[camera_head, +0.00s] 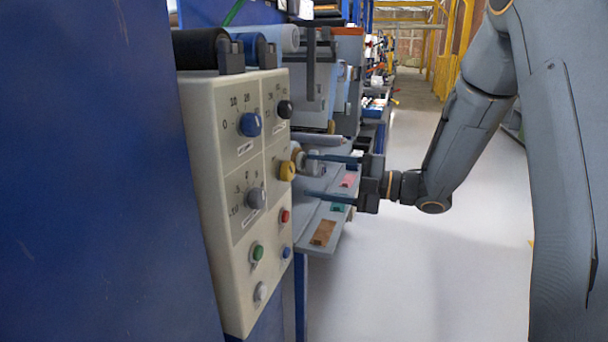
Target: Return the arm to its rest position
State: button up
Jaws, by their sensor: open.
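My arm (465,125) reaches in from the right, bent at the elbow. My gripper (312,177) points left, with its two dark blue fingers spread apart. No object shows between the fingers. The fingertips are close to the right edge of a cream control panel (215,170), near its yellow knob (287,171). I cannot tell whether they touch anything there.
The panel carries blue (250,124), black and grey knobs and several small buttons. Film rollers (202,47) lie above it. A grey shelf (330,226) with small coloured blocks sits behind and below my gripper. A blue wall (90,180) fills the left. Pale floor (430,275) is clear.

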jog(key=shift+v, duration=1)
